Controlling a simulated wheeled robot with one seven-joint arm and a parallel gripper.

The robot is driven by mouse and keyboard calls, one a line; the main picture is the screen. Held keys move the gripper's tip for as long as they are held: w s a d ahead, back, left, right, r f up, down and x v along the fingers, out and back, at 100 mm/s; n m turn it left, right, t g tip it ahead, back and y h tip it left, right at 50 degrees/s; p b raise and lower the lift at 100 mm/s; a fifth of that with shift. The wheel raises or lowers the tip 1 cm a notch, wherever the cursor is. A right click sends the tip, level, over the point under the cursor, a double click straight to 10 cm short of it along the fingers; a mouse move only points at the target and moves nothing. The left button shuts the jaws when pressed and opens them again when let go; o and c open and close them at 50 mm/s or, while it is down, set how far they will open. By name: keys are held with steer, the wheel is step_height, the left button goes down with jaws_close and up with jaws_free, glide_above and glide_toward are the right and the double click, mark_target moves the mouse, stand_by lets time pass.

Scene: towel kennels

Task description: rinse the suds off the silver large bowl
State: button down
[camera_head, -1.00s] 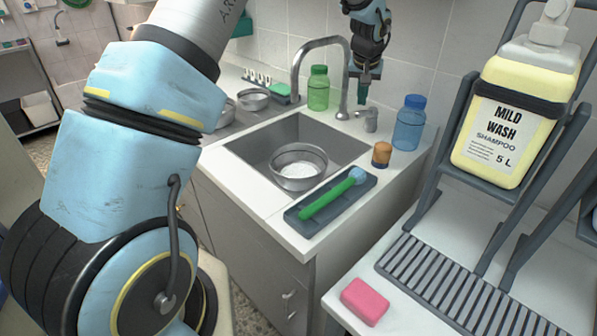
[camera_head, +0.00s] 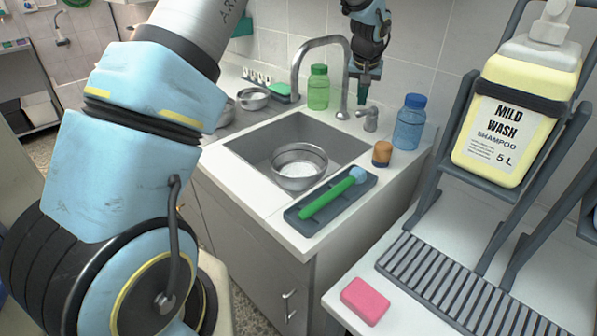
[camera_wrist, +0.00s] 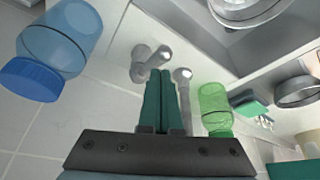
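The silver large bowl (camera_head: 299,183) stands upright in the grey sink (camera_head: 262,137), with speckled white suds inside. The curved tap (camera_head: 296,62) rises behind the sink; no water stream can be made out. Its small lever (camera_head: 370,119) stands to the right of the spout's base. My gripper (camera_head: 363,99) points down just above and behind the lever. In the wrist view, the green fingers of my gripper (camera_wrist: 160,75) are together with nothing visible between them, near the lever (camera_wrist: 148,62). Whether they touch it I cannot tell.
A green bottle (camera_head: 318,90) and a blue bottle (camera_head: 408,125) flank the tap. An orange-brown jar (camera_head: 381,154) and a tray (camera_head: 301,226) with a green-handled brush (camera_head: 327,201) sit right of the sink. Smaller bowls (camera_head: 254,101) stand left. A shampoo jug (camera_head: 510,125) is at right.

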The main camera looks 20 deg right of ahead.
steer(key=shift+f+b, duration=1.15)
steer(key=shift+f, duration=0.6)
steer(key=shift+r, duration=0.15)
stand_by(0.8)
step_height(320, 180, up, 4)
steer(key=shift+f+p, duration=0.25)
steer(key=shift+p, duration=0.9)
steer(key=shift+f, duration=0.1)
steer(key=a+p+v, duration=0.1)
steer(key=p+v, duration=0.1)
steer(key=v, duration=0.4)
steer(key=shift+w+a+r, duration=0.25)
